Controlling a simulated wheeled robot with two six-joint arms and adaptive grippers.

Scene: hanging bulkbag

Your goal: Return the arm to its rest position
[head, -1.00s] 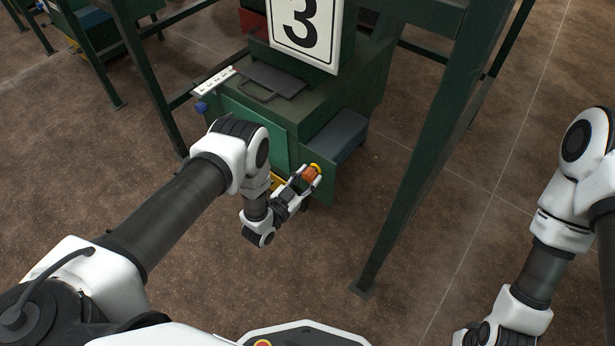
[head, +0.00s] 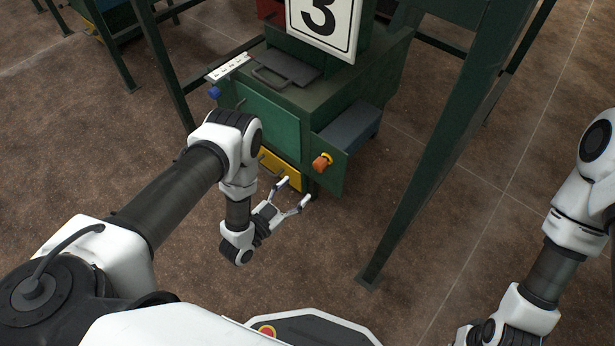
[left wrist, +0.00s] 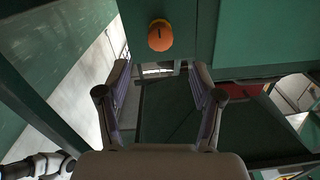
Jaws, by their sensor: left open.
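My left gripper (head: 294,192) is open and empty in the head view, in front of the lower part of the green machine (head: 268,118). An orange knob (head: 321,162) with a yellow collar sits on the machine's front panel, up and to the right of the fingertips and apart from them. In the left wrist view the orange knob (left wrist: 160,36) shows above the spread fingers (left wrist: 160,76), with nothing between them. My right arm shows at the right edge of the head view, but its gripper is out of the picture.
A yellow panel (head: 281,168) sits low on the machine, near the left fingertips. A blue knob (head: 214,92) is at its left corner. Green frame legs (head: 425,150) stand to either side. A white sign with a black 3 (head: 322,22) is above. The brown floor in front is clear.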

